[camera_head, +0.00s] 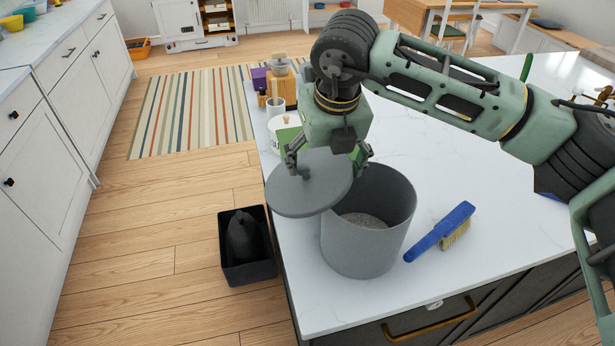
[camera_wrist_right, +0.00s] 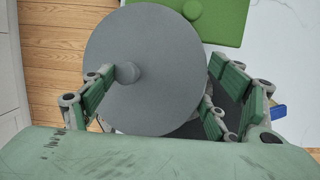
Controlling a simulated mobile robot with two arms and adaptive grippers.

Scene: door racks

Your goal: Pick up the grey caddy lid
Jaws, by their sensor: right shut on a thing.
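The round grey caddy lid (camera_head: 308,190) has a small knob and is held by my right gripper (camera_head: 328,164). In the right wrist view the lid (camera_wrist_right: 155,40) fills the space between the fingers of the gripper (camera_wrist_right: 162,78). One finger is by the knob and the other by the opposite rim. The lid is at the left of the open grey caddy (camera_head: 370,250), its right edge overlapping the caddy's rim in the picture. Some grey content shows inside the caddy. My left gripper is not in view.
A blue brush (camera_head: 438,232) lies right of the caddy on the white counter (camera_head: 460,180). A green lid-like piece (camera_head: 290,136) and a white tub (camera_head: 277,124) stand behind. A black bin (camera_head: 245,270) is on the floor at left. The counter's right part is mostly clear.

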